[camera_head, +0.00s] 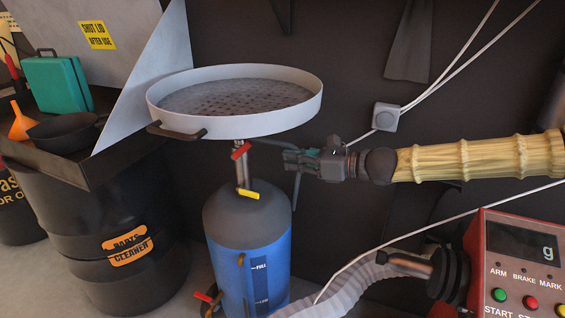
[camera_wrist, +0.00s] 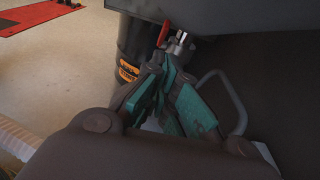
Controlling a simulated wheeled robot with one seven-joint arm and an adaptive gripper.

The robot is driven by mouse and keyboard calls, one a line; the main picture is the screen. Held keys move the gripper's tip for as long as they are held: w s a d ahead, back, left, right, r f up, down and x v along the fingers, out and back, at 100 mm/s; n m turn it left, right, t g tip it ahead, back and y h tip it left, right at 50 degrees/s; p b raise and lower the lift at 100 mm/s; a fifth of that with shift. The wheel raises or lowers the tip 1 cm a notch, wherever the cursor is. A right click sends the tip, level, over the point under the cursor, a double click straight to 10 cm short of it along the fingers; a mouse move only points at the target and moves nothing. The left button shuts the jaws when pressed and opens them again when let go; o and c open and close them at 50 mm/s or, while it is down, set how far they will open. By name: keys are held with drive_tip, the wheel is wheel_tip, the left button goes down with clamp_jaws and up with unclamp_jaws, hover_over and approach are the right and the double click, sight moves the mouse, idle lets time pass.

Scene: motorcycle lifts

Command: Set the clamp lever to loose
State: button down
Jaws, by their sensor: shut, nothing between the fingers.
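The red lever (camera_head: 241,150), which looks like the clamp lever, sits on the metal post (camera_head: 242,172) just under the round drain pan (camera_head: 235,128). It slants up to the right in the head view. In the wrist view the red lever (camera_wrist: 163,34) stands beside the shiny post (camera_wrist: 180,42), just beyond the fingertips. My gripper (camera_head: 288,157) is to the right of the post, below the pan's rim, pointing left. Its teal-padded fingers (camera_wrist: 168,72) are shut and empty. A gap shows between fingertips and lever in the head view. I see no loose marking.
A yellow lever (camera_head: 249,194) is lower on the post, above the blue tank (camera_head: 258,255). A grey side handle (camera_head: 296,190) rises below my gripper. The black parts-cleaner drum (camera_head: 120,240) is left; a red console (camera_head: 515,270) is at lower right.

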drive_tip(key=shift+s+d+r, duration=0.25)
drive_tip(key=shift+d+r, duration=0.2)
drive_tip(key=shift+d, duration=0.3)
